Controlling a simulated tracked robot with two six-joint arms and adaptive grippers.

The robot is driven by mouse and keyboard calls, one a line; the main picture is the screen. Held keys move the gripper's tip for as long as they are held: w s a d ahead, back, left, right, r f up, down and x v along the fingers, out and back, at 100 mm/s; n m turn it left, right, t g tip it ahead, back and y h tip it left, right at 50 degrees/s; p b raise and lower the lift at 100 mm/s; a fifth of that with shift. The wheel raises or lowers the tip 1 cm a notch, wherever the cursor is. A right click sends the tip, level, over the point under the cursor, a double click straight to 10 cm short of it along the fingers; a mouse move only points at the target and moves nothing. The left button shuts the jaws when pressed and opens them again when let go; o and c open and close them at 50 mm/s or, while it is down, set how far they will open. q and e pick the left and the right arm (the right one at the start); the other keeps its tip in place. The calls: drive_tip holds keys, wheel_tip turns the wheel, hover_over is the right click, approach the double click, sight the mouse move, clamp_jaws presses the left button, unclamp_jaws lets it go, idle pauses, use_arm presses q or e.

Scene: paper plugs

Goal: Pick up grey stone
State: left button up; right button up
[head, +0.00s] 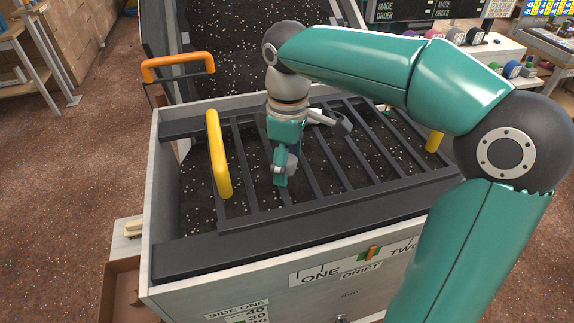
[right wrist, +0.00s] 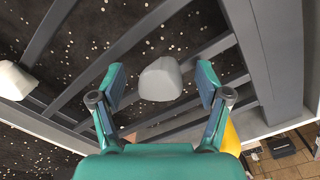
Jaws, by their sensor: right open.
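The grey stone (right wrist: 160,79) is a pale, rounded block in the right wrist view. It lies at the dark bars of the grate, over a black bed with white specks. My right gripper (right wrist: 160,82) is open, with one finger on each side of the stone in that view and a visible gap on both sides. In the head view my right gripper (head: 285,168) points down over the grate and mostly hides what is below it. My left gripper is not in view.
The dark grate (head: 350,203) spans a grey-walled box (head: 170,285). Yellow handles stand at its left (head: 218,155) and right (head: 434,141). An orange handle (head: 178,60) is behind. A whitish lump (right wrist: 15,80) shows at left in the wrist view.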

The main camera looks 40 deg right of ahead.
drive_tip(key=c, duration=1.3)
drive_tip(key=shift+o, duration=0.2)
drive_tip(key=shift+r, duration=0.1)
wheel_tip(320, 180, up, 20)
drive_tip(key=p, duration=0.4)
drive_tip(key=shift+p, duration=0.4)
